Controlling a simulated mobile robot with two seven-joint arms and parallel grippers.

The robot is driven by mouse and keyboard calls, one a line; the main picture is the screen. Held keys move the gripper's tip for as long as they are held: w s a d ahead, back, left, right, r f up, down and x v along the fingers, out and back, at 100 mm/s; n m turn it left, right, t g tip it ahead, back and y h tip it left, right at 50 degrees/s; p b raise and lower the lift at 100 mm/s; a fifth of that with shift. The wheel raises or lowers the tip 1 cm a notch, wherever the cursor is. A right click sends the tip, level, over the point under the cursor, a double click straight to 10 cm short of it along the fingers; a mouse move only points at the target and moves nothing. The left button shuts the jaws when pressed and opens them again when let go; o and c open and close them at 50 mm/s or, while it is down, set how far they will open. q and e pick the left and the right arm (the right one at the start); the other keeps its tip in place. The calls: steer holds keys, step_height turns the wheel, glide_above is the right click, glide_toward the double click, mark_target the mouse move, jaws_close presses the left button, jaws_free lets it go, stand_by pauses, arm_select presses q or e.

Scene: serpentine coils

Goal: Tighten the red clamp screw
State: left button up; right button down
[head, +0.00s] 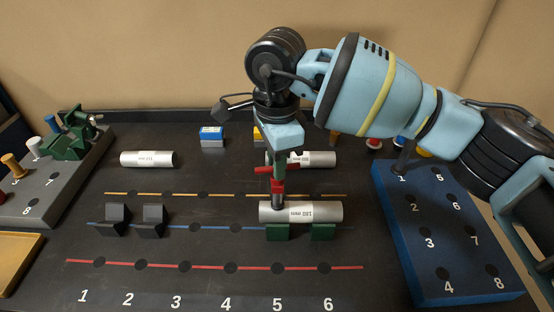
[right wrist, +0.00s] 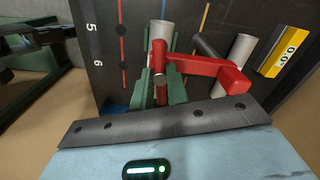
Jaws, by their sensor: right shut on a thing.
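The red clamp screw (head: 278,186) stands upright in the head view, with a short red side arm, above the tube marked 180 mm (head: 315,211). My right gripper (head: 278,165) points down from above and is shut on it. In the right wrist view the red clamp screw (right wrist: 205,68) has a bent arm reaching right, and green pieces flank its upright part between my right gripper's jaws (right wrist: 160,80). The tube rests on two green supports (head: 323,232). The gripper hides part of the contact between screw and tube. My left gripper is not in view.
A blue numbered block (head: 430,270) stands at right and a grey numbered block (head: 60,185) at left, with a green device (head: 75,140) on it. Two black supports (head: 152,220) stand left of the tube. Another tube (head: 148,159) lies behind. The front middle is clear.

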steer(key=c, duration=1.4)
jaws_free()
steer(key=shift+o, duration=0.2)
steer(key=shift+r+b, duration=0.3)
steer(key=shift+r, duration=3.65)
